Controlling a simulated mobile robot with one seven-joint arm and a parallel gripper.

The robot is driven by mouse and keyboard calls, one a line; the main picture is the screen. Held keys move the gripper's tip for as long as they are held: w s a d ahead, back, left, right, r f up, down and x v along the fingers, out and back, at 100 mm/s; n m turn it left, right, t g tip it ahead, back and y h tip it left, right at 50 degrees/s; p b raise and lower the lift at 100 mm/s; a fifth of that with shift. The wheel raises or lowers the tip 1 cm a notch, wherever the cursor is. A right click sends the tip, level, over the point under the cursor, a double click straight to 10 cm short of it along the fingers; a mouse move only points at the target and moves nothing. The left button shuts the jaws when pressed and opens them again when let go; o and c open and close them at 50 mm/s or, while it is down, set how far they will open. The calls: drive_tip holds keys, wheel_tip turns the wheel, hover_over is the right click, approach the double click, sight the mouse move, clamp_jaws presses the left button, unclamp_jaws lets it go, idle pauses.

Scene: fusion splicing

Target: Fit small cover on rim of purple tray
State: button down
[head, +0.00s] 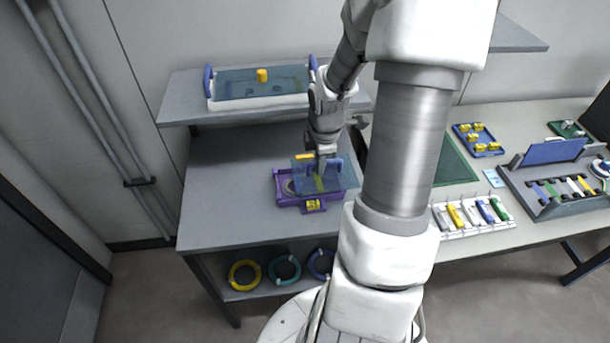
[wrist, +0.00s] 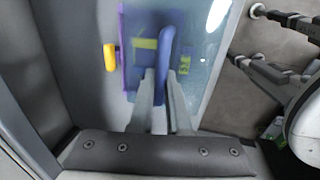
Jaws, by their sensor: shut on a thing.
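The purple tray (head: 288,201) sits on the grey bench, with a yellow tag (head: 313,205) on its near side. The small cover (head: 345,179) is a see-through blue plate with a blue handle. My gripper (head: 322,155) is shut on that handle. In the wrist view the fingers (wrist: 162,98) close around the blue handle (wrist: 166,48), with the clear plate (wrist: 208,70) beyond it. The cover is over the tray and reaches past its right side in the head view. I cannot tell whether it touches the rim. Parts of the tray show through the plate.
A white tray (head: 225,105) with a larger blue cover (head: 240,83) stands on the shelf behind. Coloured rings (head: 244,275) lie on the lower shelf. The right table holds a splicer (head: 545,185) and a rack (head: 470,215). The bench left of the purple tray is clear.

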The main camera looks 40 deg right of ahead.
sight(304, 161)
drive_tip(key=w+f, duration=0.1)
drive_tip(key=w, duration=0.1)
drive_tip(key=w+f, duration=0.1)
drive_tip(key=w, duration=0.1)
drive_tip(key=w+f+b, duration=0.1)
drive_tip(key=shift+w+a+f, duration=0.3)
drive_tip(key=shift+w+a, duration=0.05)
drive_tip(key=shift+w, duration=0.05)
drive_tip(key=shift+f+b, duration=0.35)
drive_tip(key=shift+f, duration=1.6)
drive_tip(key=shift+f, duration=0.15)
drive_tip(key=c, duration=0.9)
unclamp_jaws()
drive_tip(key=r+p, duration=0.1)
drive_tip(key=r, duration=0.3)
drive_tip(key=s+r, duration=0.1)
drive_tip(key=r, duration=0.3)
drive_tip(key=s+a+r+p, duration=0.1)
drive_tip(key=r, duration=0.3)
drive_tip(key=shift+s+r+p, duration=0.1)
drive_tip(key=shift+p, duration=0.25)
